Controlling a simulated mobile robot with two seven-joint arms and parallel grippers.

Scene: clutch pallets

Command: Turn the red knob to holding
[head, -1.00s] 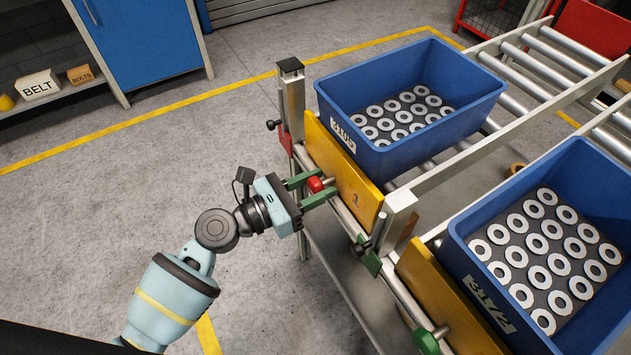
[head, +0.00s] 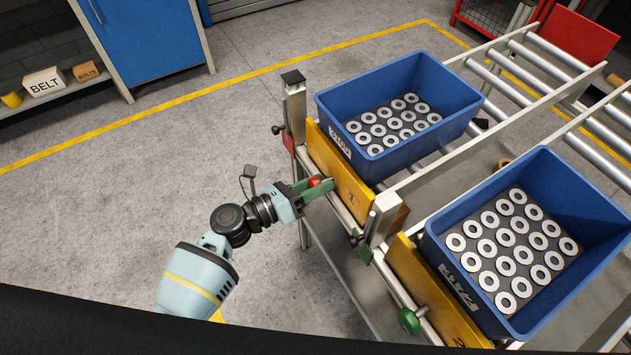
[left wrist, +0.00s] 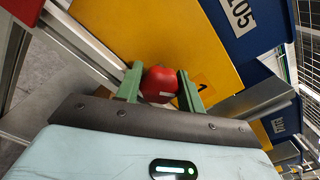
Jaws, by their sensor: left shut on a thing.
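The red knob (head: 314,182) sits on the rail in front of the yellow plate marked 1 (head: 340,175). My left gripper (head: 318,188) has its green fingers around the knob and is shut on it. In the left wrist view the red knob (left wrist: 160,84) shows between the two green fingers (left wrist: 161,88), with a small pale mark on its lower face. Any label for holding is not readable in these views. My right gripper is not in view.
Two blue crates hold rows of metal rings: one behind the plate (head: 350,100), one at right (head: 430,225). A green knob (head: 409,320) is on the lower rail by the second yellow plate (head: 430,290). A post (head: 294,105) stands left. The floor at left is clear.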

